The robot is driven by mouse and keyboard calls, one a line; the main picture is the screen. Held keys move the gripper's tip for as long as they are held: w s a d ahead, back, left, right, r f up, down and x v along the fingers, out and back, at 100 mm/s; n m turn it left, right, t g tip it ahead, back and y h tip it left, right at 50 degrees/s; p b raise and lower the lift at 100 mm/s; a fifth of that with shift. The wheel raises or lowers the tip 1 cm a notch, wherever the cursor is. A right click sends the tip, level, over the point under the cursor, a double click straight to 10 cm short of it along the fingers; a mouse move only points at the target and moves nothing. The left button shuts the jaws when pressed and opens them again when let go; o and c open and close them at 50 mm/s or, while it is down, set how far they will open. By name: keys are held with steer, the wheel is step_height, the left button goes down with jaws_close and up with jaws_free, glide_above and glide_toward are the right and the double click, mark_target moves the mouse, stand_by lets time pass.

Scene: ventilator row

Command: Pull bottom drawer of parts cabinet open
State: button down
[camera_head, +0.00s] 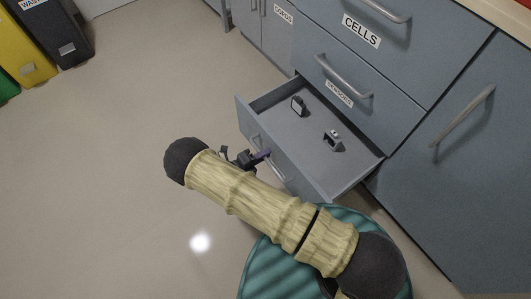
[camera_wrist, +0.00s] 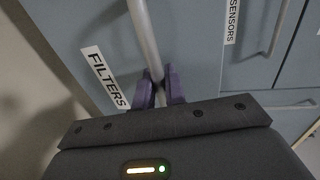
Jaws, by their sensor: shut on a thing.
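The parts cabinet (camera_head: 405,75) is grey-blue with stacked drawers. Its bottom drawer (camera_head: 318,120) stands well pulled out in the head view, its inside showing with two small dark parts on the floor of it. In the wrist view its front (camera_wrist: 75,30) carries a FILTERS label (camera_wrist: 104,77). The drawer's metal bar handle (camera_wrist: 143,28) runs between the purple fingers of my gripper (camera_wrist: 160,84), which are shut on it. In the head view my gripper (camera_head: 262,156) is at the drawer front, partly hidden by my arm.
Above are the closed SENSORS drawer (camera_head: 358,105) and CELLS drawer (camera_head: 375,35). A door with a slanted handle (camera_head: 463,118) is at the right. Yellow (camera_head: 20,45) and black (camera_head: 55,30) bins stand far left. The floor left of the drawer is clear.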

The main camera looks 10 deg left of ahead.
steer(key=c, duration=1.6)
jaws_free()
steer(key=shift+o, duration=0.2)
steer(key=p+v, duration=0.3)
steer(key=v, duration=1.4)
steer(key=shift+a, duration=0.2)
steer(key=shift+s+p, duration=0.1)
steer(key=shift+p, duration=0.2)
